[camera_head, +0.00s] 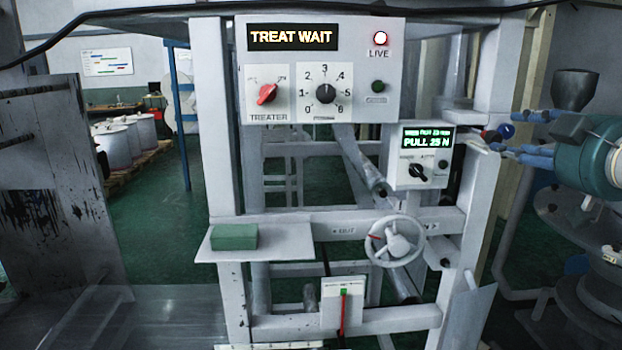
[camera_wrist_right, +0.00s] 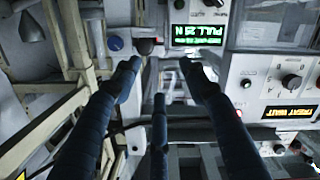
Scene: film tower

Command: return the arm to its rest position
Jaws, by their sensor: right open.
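My right arm (camera_head: 590,155) comes in from the right edge of the head view. Its gripper (camera_head: 508,142) has blue fingers spread open and empty, pointing left towards the machine post beside the small pull display box (camera_head: 421,157). In the right wrist view the open gripper (camera_wrist_right: 163,80) shows three dark blue fingers with nothing between them. A blue button (camera_wrist_right: 115,43) and a dark red knob (camera_wrist_right: 147,45) show beyond the tips; I cannot tell the exact gap. My left gripper is not in view.
A handwheel (camera_head: 395,240) sits below. A green block (camera_head: 234,237) lies on a shelf (camera_head: 285,245). A dark hopper (camera_head: 574,90) stands behind my right arm.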

